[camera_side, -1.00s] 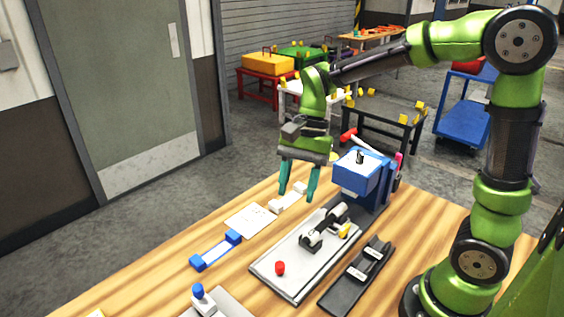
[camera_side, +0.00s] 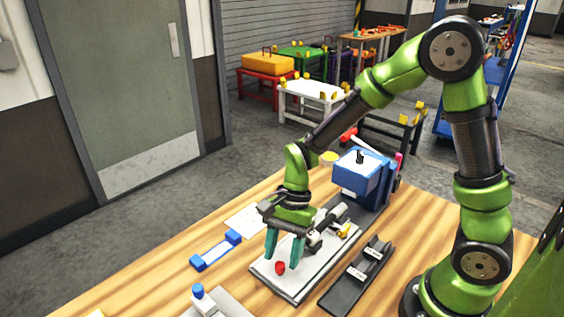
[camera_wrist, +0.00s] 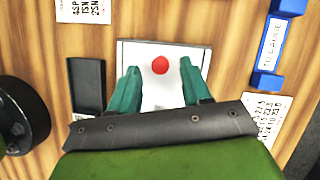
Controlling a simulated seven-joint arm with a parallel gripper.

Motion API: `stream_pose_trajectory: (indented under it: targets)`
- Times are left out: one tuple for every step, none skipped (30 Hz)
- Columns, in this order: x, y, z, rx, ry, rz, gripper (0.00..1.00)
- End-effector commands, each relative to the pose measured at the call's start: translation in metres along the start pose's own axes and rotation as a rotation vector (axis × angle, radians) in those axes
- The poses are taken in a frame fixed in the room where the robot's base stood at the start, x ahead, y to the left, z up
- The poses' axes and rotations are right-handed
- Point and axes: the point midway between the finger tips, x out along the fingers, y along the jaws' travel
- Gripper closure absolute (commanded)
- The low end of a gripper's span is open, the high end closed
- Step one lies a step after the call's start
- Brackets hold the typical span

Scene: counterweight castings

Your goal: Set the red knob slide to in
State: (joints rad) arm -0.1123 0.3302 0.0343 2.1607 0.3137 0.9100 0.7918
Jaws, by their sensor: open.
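The red knob (camera_side: 280,268) stands near the front end of a light grey plate (camera_side: 296,291) on the wooden table. It also shows in the wrist view (camera_wrist: 160,65), close to the plate's edge (camera_wrist: 140,50). My gripper (camera_side: 282,262) is open and empty, just above the plate, with its teal fingers around or just behind the knob in the side view. In the wrist view my fingertips (camera_wrist: 160,68) are on either side of the knob, with gaps. Whether they reach down to its height I cannot tell. My fingers and wrist hide the middle of the plate.
A black clamp with a yellow part (camera_side: 344,230) sits on the plate's far half, before a blue machine (camera_side: 362,177). A dark tray (camera_side: 357,275) lies right of the plate. A blue-ended gauge holder (camera_side: 216,251) and a blue-knobbed fixture (camera_side: 198,291) are left.

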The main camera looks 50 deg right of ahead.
Motion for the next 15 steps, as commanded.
stream_pose_trajectory:
  targets:
    - [0.007,0.0,0.0,0.0,-0.001,0.003,0.52]
    - [0.01,0.0,0.0,0.0,-0.001,0.002,0.52]
    - [0.013,0.0,0.0,-0.001,0.0,0.001,0.52]
    - [0.015,0.0,0.0,-0.001,0.0,0.001,0.52]
    - [0.017,0.0,0.0,-0.001,0.0,0.0,0.52]
    - [0.018,0.0,0.0,-0.001,0.0,0.0,0.52]
    - [0.019,0.0,0.0,-0.001,0.0,-0.001,0.52]
    - [0.02,0.0,0.0,-0.001,0.0,-0.001,0.52]
    - [0.02,0.0,0.0,-0.001,0.0,-0.001,0.52]
    - [0.02,0.0,0.0,-0.001,0.0,-0.001,0.52]
    - [0.02,0.0,0.0,-0.001,0.0,-0.001,0.52]
    - [0.02,0.0,0.0,-0.001,0.0,-0.001,0.52]
    - [0.02,0.0,0.0,-0.001,0.0,-0.001,0.52]
    - [0.02,0.0,0.0,-0.001,0.0,-0.001,0.52]
    - [0.02,0.0,0.0,-0.001,0.0,-0.001,0.52]
